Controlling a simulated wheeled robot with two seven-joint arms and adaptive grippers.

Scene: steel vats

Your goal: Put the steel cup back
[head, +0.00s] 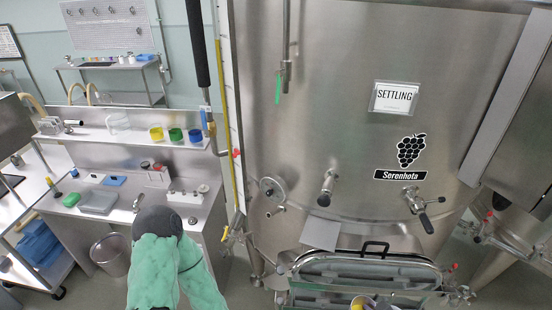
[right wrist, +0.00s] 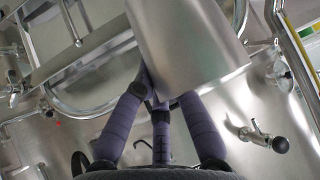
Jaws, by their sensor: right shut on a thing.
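The steel cup (right wrist: 190,45) is a plain, smooth grey metal cup, large at the top of the right wrist view and partly cut off by its edge. My right gripper (right wrist: 165,98) has its dark purple-grey fingers closed on the cup, holding it at their tips. Where the fingers touch it is partly hidden behind the cup. A green-sleeved arm of mine fills the lower left, with no gripper fingers showing.
A large steel vat (head: 340,110) labelled SETTLING has valves and an oval hatch (head: 372,250) low at its front. At left a bench (head: 186,213) carries a grey tray (head: 98,201); its shelf (head: 90,136) holds coloured cups. A bin (head: 112,256) stands below.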

